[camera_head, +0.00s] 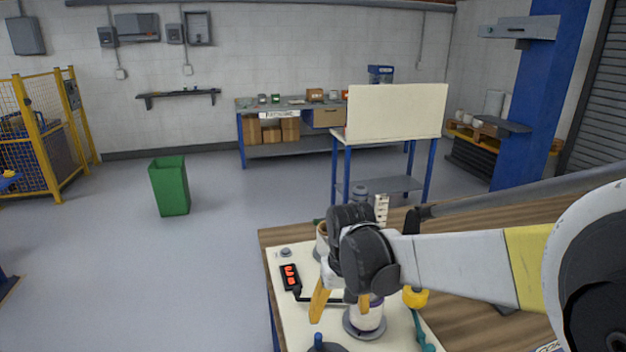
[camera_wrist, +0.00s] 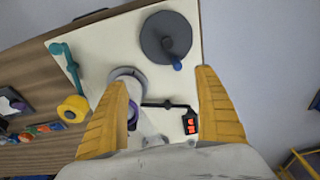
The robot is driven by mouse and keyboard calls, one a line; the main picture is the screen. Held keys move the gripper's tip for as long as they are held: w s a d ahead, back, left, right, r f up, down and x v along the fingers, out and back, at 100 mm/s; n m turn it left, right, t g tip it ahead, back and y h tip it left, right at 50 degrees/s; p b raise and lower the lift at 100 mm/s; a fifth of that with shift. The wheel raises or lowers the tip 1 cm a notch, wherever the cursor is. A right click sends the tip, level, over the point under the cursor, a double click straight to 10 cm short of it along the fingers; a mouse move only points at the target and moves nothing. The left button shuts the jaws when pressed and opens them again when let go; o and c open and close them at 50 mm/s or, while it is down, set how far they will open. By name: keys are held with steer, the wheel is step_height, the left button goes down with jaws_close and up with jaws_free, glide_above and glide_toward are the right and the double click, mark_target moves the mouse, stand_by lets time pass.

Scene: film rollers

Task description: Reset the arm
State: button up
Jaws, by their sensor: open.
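My gripper (camera_head: 341,303) is open above the cream panel on the workbench, its two yellow fingers pointing down. In the wrist view the open fingers (camera_wrist: 161,78) stand wide apart with nothing held between them. A white roller (camera_head: 367,319) with a purple top stands on a round grey base near the fingers. In the wrist view its purple part (camera_wrist: 132,115) is partly hidden by the left finger. Another pale roller (camera_head: 321,243) stands behind my gripper, mostly hidden. A dark disc with a blue knob (camera_wrist: 165,40) lies at the panel's edge.
A black box with a red display (camera_head: 290,277) sits on the cream panel (camera_head: 287,315). A yellow roll (camera_head: 415,297) and a teal arm (camera_head: 421,332) are to the right. The wooden bench (camera_head: 470,235) extends right. A green bin (camera_head: 170,186) stands on open floor.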

steer(key=s+d+r+m+t, duration=0.1)
steer(key=s+d+r+t, duration=0.2)
steer(key=s+d, duration=0.4)
steer(key=s+d+r+m+t, duration=0.1)
steer(key=s+d+r, duration=0.4)
steer(key=s, duration=0.5)
steer(key=shift+s+d+m+t, duration=0.2)
steer(key=shift+d+m+t, duration=0.1)
steer(key=shift+d+t, duration=0.65)
